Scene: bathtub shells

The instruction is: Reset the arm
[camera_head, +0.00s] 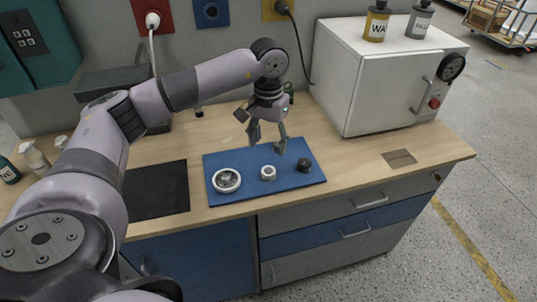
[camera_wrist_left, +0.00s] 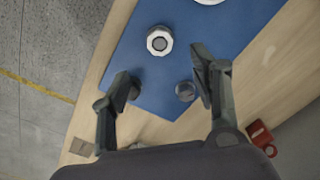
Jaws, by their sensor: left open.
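My left gripper (camera_head: 267,145) hangs over the back part of the blue mat (camera_head: 240,160), fingers pointing down. In the left wrist view its two fingers (camera_wrist_left: 163,78) are spread apart with nothing held between them. On the mat, left to right, are a large white ring-shaped part (camera_head: 226,181), a smaller white ring part (camera_head: 268,173) and a small dark round part (camera_head: 305,165). The left wrist view shows the small white ring (camera_wrist_left: 160,41) beyond the fingers and the dark part (camera_wrist_left: 185,91) near the right finger. My right gripper is in neither view.
A white oven-like box (camera_head: 385,90) stands right of the mat, with two bottles (camera_head: 376,22) on top. A black mat (camera_head: 158,190) lies left of the blue mat. A brown plate (camera_head: 399,158) is on the right worktop. Bottles (camera_head: 35,160) stand far left.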

